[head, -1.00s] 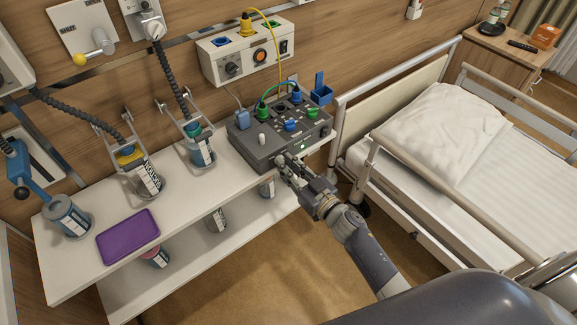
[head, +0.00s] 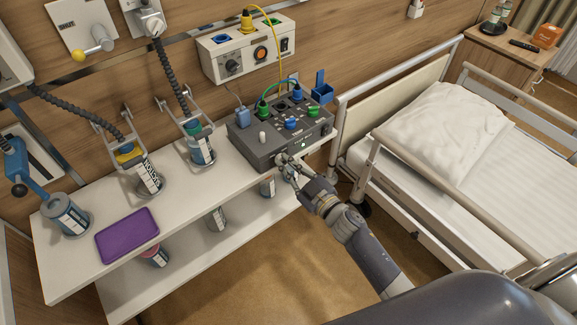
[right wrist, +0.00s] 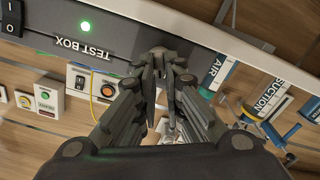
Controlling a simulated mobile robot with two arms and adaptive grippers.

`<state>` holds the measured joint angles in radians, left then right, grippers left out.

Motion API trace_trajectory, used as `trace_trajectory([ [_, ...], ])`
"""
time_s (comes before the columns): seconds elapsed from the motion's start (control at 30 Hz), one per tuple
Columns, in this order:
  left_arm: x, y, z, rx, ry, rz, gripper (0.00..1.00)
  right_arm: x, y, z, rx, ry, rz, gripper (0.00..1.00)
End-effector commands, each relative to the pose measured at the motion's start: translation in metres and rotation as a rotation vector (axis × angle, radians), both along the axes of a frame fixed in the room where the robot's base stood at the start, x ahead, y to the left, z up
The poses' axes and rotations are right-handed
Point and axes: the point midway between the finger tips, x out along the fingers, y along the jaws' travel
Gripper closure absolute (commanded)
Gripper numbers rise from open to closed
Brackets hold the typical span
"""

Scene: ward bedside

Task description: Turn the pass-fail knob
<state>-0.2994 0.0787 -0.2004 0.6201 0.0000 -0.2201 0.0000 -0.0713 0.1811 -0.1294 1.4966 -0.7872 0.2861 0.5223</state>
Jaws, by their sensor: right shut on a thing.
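The grey test box (head: 248,142) stands on the right end of the white shelf, with cables and coloured plugs on its top. My right gripper (head: 281,159) is at the front face of the box. In the wrist view its fingers (right wrist: 164,68) are closed on a small dark knob (right wrist: 158,50) on that panel. The fingers hide most of the knob, so its pointer and markings cannot be read. My left gripper is not in view.
The white shelf (head: 75,270) also holds a purple tray (head: 127,235) and several canisters in holders. A wall unit (head: 212,62) with a yellow cable is above the box. The bed's rail (head: 400,165) stands close to the right of my right arm.

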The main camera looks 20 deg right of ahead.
Motion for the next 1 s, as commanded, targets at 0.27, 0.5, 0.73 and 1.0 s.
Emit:
trace_trajectory([
  [0.27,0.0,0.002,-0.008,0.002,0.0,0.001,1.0,-0.001,0.002,-0.003,-0.198,-0.072,0.001,1.0],
  [0.5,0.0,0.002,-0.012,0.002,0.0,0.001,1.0,-0.001,0.003,-0.003,-0.309,-0.111,0.001,1.0],
  [0.73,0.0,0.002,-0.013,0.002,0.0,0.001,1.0,-0.001,0.003,-0.003,-0.355,-0.127,0.0,1.0],
  [1.0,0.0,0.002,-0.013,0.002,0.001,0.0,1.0,-0.001,0.003,-0.003,-0.364,-0.13,0.0,1.0],
])
